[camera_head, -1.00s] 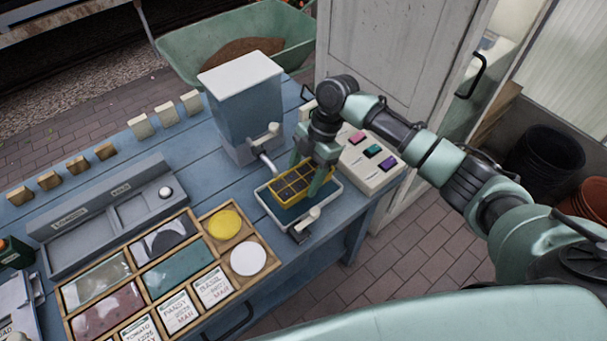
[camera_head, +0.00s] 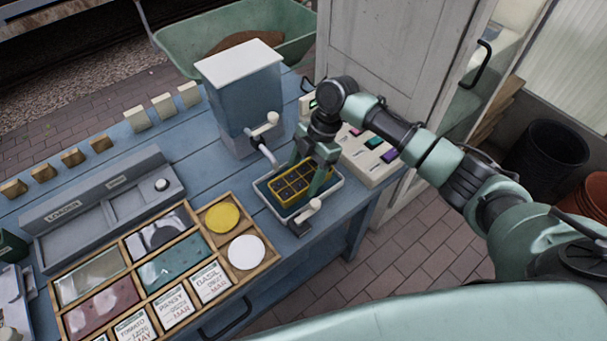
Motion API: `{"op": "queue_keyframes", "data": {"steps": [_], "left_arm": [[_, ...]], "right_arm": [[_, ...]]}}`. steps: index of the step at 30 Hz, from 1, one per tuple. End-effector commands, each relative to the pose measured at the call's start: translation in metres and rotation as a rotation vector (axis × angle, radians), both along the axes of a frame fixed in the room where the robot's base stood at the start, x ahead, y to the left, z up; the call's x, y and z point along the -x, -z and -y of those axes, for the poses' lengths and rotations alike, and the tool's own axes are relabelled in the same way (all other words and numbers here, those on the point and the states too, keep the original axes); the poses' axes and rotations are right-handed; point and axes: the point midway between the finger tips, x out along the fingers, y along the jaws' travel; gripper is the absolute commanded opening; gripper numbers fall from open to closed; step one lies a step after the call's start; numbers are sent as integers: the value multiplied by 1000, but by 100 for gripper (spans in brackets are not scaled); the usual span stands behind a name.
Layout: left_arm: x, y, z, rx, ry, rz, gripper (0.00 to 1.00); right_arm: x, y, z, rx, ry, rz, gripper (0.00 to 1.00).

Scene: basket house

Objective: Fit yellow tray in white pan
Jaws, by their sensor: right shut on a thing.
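The yellow tray (camera_head: 290,184) is a small frame divided into several dark cells. The white pan (camera_head: 332,190) is a shallow pale-rimmed pan with a dark inside, on the blue bench below the dispenser. The tray sits within the pan's outline, low in it; whether it rests on the pan's floor I cannot tell. My right gripper (camera_head: 310,179) reaches down from above and is shut on the yellow tray, its fingers hiding part of the tray's far and right sides. My left gripper is not in view.
A blue dispenser (camera_head: 244,105) with a white lid and crank stands just behind the pan. A button panel (camera_head: 372,165) is at its right. A wooden compartment box (camera_head: 272,263) and grey loader (camera_head: 100,205) lie left. A cupboard door (camera_head: 400,50) stands behind.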

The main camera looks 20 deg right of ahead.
Motion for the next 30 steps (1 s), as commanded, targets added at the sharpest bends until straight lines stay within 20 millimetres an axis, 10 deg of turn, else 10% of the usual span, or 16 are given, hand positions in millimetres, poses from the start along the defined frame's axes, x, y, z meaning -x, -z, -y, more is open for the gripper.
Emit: {"op": "queue_keyframes", "data": {"steps": [30], "left_arm": [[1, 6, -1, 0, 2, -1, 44]], "right_arm": [[0, 12, 0, -1, 0, 0, 12]]}}
